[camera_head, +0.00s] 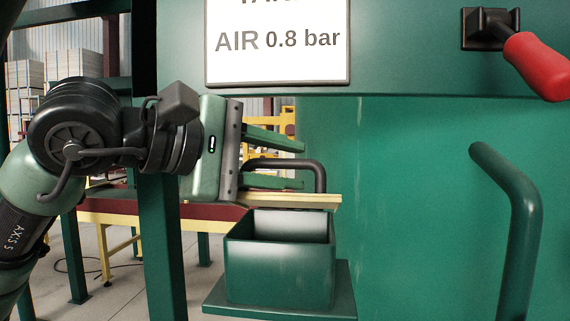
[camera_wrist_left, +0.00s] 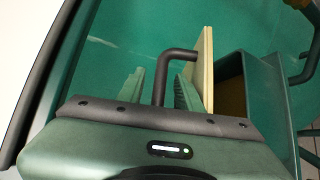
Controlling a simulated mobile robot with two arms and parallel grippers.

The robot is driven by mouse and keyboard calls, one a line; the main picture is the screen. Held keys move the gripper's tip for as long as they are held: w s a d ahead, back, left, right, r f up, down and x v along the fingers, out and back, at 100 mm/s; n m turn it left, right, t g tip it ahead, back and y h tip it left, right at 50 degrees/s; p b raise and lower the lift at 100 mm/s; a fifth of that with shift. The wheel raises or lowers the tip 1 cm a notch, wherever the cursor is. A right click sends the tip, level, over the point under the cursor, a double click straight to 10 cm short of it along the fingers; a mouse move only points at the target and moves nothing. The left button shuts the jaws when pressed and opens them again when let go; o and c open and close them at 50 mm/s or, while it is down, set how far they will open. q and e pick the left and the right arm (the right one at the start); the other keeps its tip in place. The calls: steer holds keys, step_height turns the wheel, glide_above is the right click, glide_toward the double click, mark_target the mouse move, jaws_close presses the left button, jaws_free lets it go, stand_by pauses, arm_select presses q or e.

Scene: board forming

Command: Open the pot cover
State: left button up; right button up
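The green box-shaped pot (camera_head: 280,274) stands on a small green ledge in the head view, and its light inside shows from the front. The pale, thin cover (camera_head: 292,201) lies flat just above the pot's back rim; I cannot tell whether they touch. Its dark bent handle (camera_head: 318,177) rises from it. My left gripper (camera_head: 303,166) is open, with one finger above the handle's bar and one below. In the left wrist view, the handle (camera_wrist_left: 160,82) is between the two spread fingers, and the cover (camera_wrist_left: 208,70) is beside the pot (camera_wrist_left: 258,75). My right gripper is out of view.
A green panel with a white sign (camera_head: 278,62) is above my gripper. A red-handled lever (camera_head: 536,64) and a green bent pipe (camera_head: 520,205) are at right. A green post (camera_head: 165,245) stands left of the pot.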

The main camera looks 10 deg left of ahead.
arm_select(q)
steer(key=shift+s+a, duration=0.3)
steer(key=b+v, duration=0.2)
steer(key=v, duration=0.5)
steer(key=shift+b, duration=0.4)
steer(key=shift+w, duration=0.1)
